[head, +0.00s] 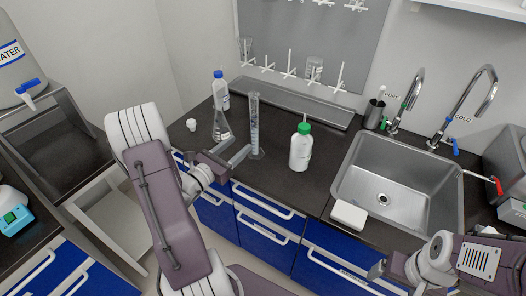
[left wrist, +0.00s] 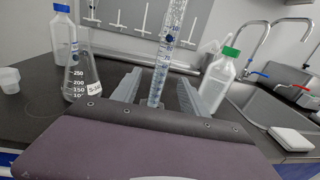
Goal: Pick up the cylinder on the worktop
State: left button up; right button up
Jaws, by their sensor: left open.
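The clear graduated cylinder (head: 254,122) stands upright on the dark worktop, left of the green-capped bottle. In the left wrist view the cylinder (left wrist: 170,45) rises between the two fingers, with its top cut off by the frame. My left gripper (head: 240,147) is open, low over the worktop, its fingers pointing at the lower part of the cylinder. In the left wrist view the fingers (left wrist: 158,82) lie on either side of its lower part, with gaps visible. My right gripper (head: 377,270) is at the lower right, away from the cylinder; its jaws are unclear.
A conical flask (head: 221,126) and a blue-capped bottle (head: 220,92) stand close left of the cylinder. A green-capped bottle (head: 300,150) is to its right. A sink (head: 385,205) and white box (head: 348,215) lie farther right. A drying rack and trough (head: 290,100) are behind.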

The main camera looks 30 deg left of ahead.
aim_at(252, 134)
pick_arm(q)
jog(key=w, duration=0.3)
jog(key=shift+w+d+r+p, duration=0.15)
jog(key=shift+d+r+p, duration=0.15)
jog(key=shift+d, duration=0.1)
jog(key=w, duration=0.2)
jog(key=w+d, duration=0.1)
jog(key=w, duration=0.1)
jog(key=shift+w+f+p, duration=0.15)
jog(key=shift+w+p, duration=0.15)
jog(key=shift+w, duration=0.5)
jog(key=shift+s, duration=0.1)
grip_shut()
